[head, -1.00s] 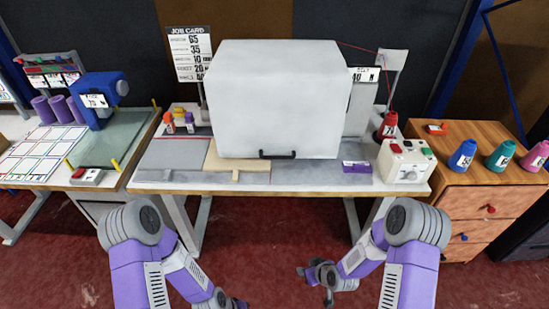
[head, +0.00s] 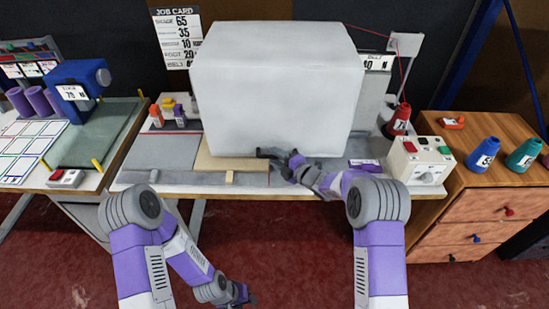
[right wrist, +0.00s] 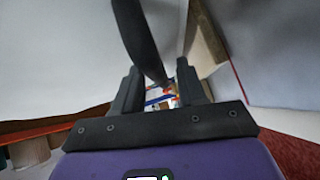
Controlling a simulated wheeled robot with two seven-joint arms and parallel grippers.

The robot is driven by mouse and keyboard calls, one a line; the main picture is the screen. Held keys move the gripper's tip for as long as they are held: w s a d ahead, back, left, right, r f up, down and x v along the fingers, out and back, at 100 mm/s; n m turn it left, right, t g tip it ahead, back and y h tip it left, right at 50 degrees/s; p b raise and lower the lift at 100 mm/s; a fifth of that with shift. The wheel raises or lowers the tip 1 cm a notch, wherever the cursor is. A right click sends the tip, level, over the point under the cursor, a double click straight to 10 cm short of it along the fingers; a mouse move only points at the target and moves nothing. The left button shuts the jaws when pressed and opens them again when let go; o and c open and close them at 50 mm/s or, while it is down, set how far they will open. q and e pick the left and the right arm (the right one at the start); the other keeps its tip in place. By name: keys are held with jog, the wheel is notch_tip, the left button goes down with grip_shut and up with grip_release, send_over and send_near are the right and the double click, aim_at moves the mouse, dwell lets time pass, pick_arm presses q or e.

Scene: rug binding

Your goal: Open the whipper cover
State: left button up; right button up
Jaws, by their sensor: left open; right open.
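The whipper cover (head: 277,85) is a large light grey box on the middle table, and it is down. Its black handle (head: 266,152) is low on the front face. My right gripper (head: 288,163) is at the handle's right end, partly hiding it. In the right wrist view, the dark handle bar (right wrist: 138,38) runs down toward the gap between the open fingers of my right gripper (right wrist: 160,88); I cannot tell if they touch it. My left gripper (head: 240,296) is open and empty, low in front of the table.
A control box (head: 418,160) with buttons and a purple labelled item (head: 364,163) are right of the cover. A red cone spool (head: 399,120) stands behind. Small bottles (head: 179,115) stand left. A wooden drawer cabinet (head: 478,207) is at the right.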

jog(key=shift+w+a, duration=0.35)
jog(key=shift+a, duration=0.05)
grip_shut()
